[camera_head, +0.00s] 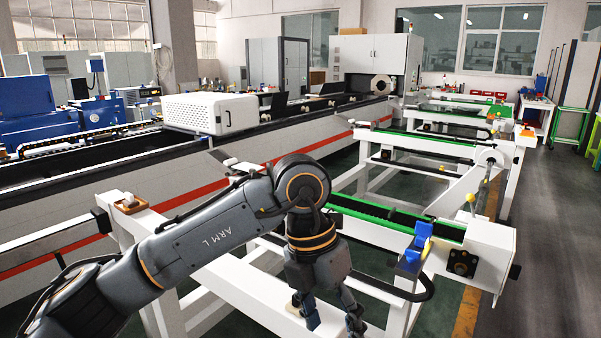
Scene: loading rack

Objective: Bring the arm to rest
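My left arm comes in from the left, marked "ARM L", and bends down at a round joint. My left gripper (332,318) hangs pointing down in the lower middle, over a white frame beam (255,291) of the loading rack. Its two fingers stand apart with a gap between them, and I see nothing held there. The lowest part of the fingers is close to the picture's bottom edge. I cannot tell whether the fingers touch the beam. My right arm and gripper are not in view.
White rack frames with green-topped rails (396,215) stand right of the gripper. A blue block (419,238) sits near the rail's end. A long dark machine bed with a red stripe (181,200) runs behind the arm. Grey floor (560,215) is open at the right.

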